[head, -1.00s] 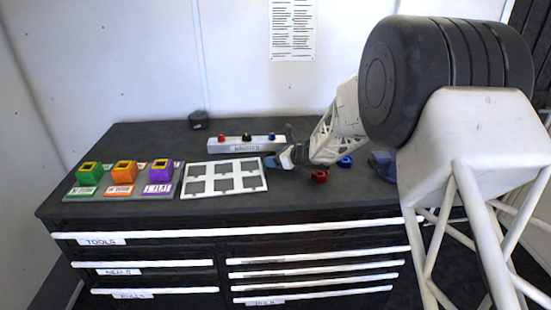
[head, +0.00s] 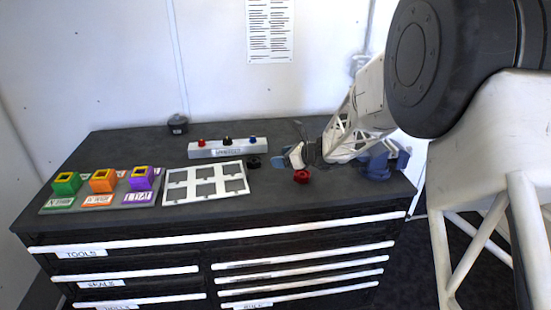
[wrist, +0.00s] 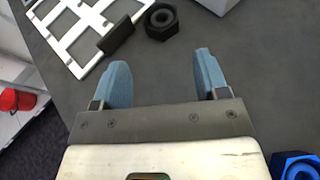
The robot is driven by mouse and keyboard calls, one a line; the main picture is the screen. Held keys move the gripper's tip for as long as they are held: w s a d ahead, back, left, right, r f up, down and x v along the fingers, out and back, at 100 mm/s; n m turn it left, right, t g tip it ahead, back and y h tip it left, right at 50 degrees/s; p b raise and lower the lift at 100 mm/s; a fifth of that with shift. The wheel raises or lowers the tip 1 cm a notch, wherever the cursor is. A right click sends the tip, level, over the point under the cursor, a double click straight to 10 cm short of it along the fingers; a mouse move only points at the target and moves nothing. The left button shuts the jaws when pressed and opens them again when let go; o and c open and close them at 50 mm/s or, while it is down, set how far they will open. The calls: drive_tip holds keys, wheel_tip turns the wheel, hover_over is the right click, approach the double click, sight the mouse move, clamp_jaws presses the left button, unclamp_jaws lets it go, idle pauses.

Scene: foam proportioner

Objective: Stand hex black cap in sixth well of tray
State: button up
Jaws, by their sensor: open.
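The hex black cap (head: 253,162) lies on the bench just right of the white tray's far right corner. In the wrist view the cap (wrist: 160,21) shows its round hole upward, ahead of my fingers and beside the tray rim. The white tray (head: 203,198) has two rows of square wells, and the wrist view shows part of the tray (wrist: 82,15). A dark block (wrist: 117,37) is at the tray's near edge; I cannot tell whether it sits in a well. My gripper (wrist: 160,68) is open and empty, short of the cap; in the head view the gripper (head: 288,157) is right of it.
A red part (head: 301,176) lies near my gripper, and a blue part (wrist: 296,166) is at lower right in the wrist view. A grey rack (head: 222,149) with coloured knobs stands behind the tray. Green, orange and purple blocks (head: 103,180) stand left.

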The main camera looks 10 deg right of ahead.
drive_tip(key=shift+s+d+r, duration=0.1)
drive_tip(key=shift+s+d, duration=0.05)
drive_tip(key=shift+d, duration=0.05)
idle(0.6)
drive_tip(key=s+a+r+n+g+h, duration=0.25)
drive_tip(key=s+r+n, duration=0.35)
drive_tip(key=s, duration=0.5)
drive_tip(key=s+a+r+n+g+h, duration=0.1)
drive_tip(key=s+r+n+g, duration=0.2)
drive_tip(key=s+r+n, duration=0.55)
drive_tip(key=s+d+n+h, duration=0.2)
drive_tip(key=s+n, duration=0.1)
drive_tip(key=s, duration=0.6)
drive_tip(key=s+d+f+n+h, duration=0.1)
drive_tip(key=s+d+n+h, duration=0.1)
drive_tip(key=s, duration=0.8)
drive_tip(key=s+d+n+h, duration=0.2)
drive_tip(key=s+n, duration=0.4)
drive_tip(key=s, duration=0.3)
drive_tip(key=shift+s+d+f+h, duration=0.2)
drive_tip(key=shift+d+h, duration=0.05)
drive_tip(key=shift+h, duration=0.5)
